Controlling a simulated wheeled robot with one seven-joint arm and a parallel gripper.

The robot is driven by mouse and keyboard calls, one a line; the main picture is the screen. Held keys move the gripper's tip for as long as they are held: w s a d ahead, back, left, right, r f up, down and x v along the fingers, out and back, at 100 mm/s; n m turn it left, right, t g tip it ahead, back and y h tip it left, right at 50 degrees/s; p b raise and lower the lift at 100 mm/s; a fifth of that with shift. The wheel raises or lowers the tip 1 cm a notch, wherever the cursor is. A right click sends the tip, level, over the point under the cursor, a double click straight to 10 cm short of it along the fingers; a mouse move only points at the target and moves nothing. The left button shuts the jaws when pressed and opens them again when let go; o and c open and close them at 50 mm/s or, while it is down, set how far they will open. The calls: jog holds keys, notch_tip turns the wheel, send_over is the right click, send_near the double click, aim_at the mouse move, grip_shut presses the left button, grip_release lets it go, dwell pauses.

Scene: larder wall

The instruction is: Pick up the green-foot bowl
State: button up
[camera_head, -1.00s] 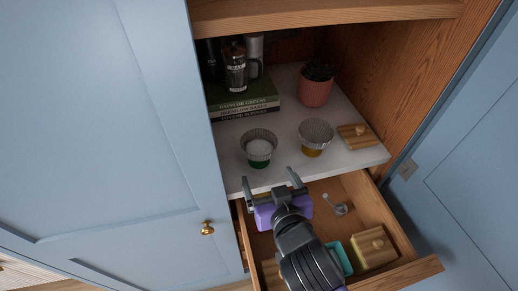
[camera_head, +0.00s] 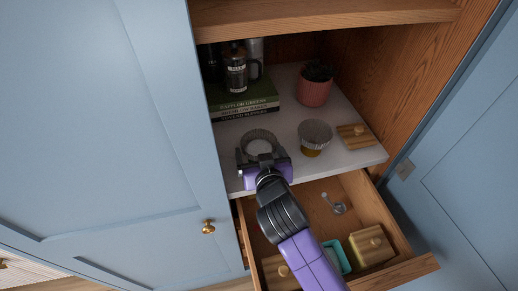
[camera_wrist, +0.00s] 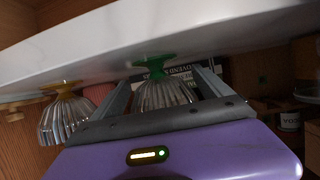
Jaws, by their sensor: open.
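The green-foot bowl (camera_head: 259,137), fluted and clear-grey, stands on the white shelf, with its lower part hidden behind my gripper in the head view. In the wrist view, which is upside down, the bowl (camera_wrist: 165,94) and its green foot (camera_wrist: 155,62) show between my fingers. My gripper (camera_head: 262,156) is open at the shelf's front, with one finger on each side of the bowl. I cannot tell whether either finger touches it. A similar yellow-foot bowl (camera_head: 315,134) stands to the right; it also shows in the wrist view (camera_wrist: 66,117).
A wooden lidded block (camera_head: 356,136), a potted plant (camera_head: 314,90) and stacked books (camera_head: 245,106) with a press pot (camera_head: 236,70) on top share the shelf (camera_head: 290,118). Below, an open drawer (camera_head: 405,270) holds several items. Blue doors flank the cupboard.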

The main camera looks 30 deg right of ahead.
jog(key=c, duration=1.5)
jog(key=shift+c, duration=1)
jog(key=shift+r, duration=0.1)
